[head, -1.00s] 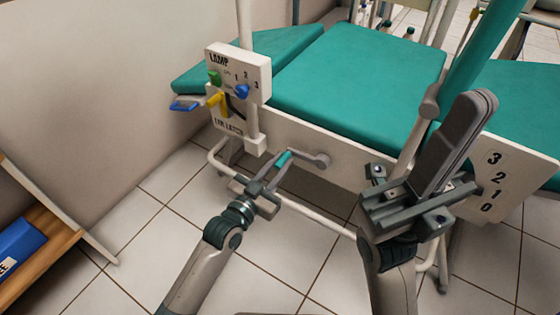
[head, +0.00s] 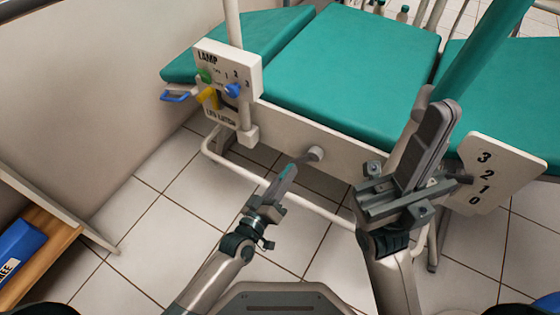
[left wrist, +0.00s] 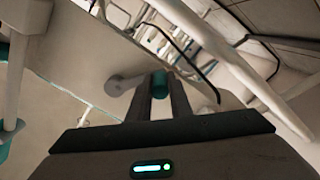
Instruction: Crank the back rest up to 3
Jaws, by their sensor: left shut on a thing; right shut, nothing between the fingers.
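The crank's grey hub (head: 316,153) sticks out of the bed's white side rail, and also shows in the left wrist view (left wrist: 115,86). My left gripper (head: 288,170) is shut on the crank's green handle (left wrist: 160,84), left of and below the hub. The fingers cover part of the handle. The teal back rest (head: 510,85) is at the right. A white scale plate (head: 508,168) marked 3, 2, 1, 0 hangs beside it. I cannot clearly make out a pointer on the scale. My right gripper (head: 437,112) is shut and empty, raised left of the plate.
A white lamp panel (head: 243,62) with green, yellow and blue controls stands left of the crank. A white tube frame (head: 235,170) runs low beneath the bed. A wooden shelf (head: 40,245) with a blue box (head: 20,248) is at the lower left. Tiled floor lies open between.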

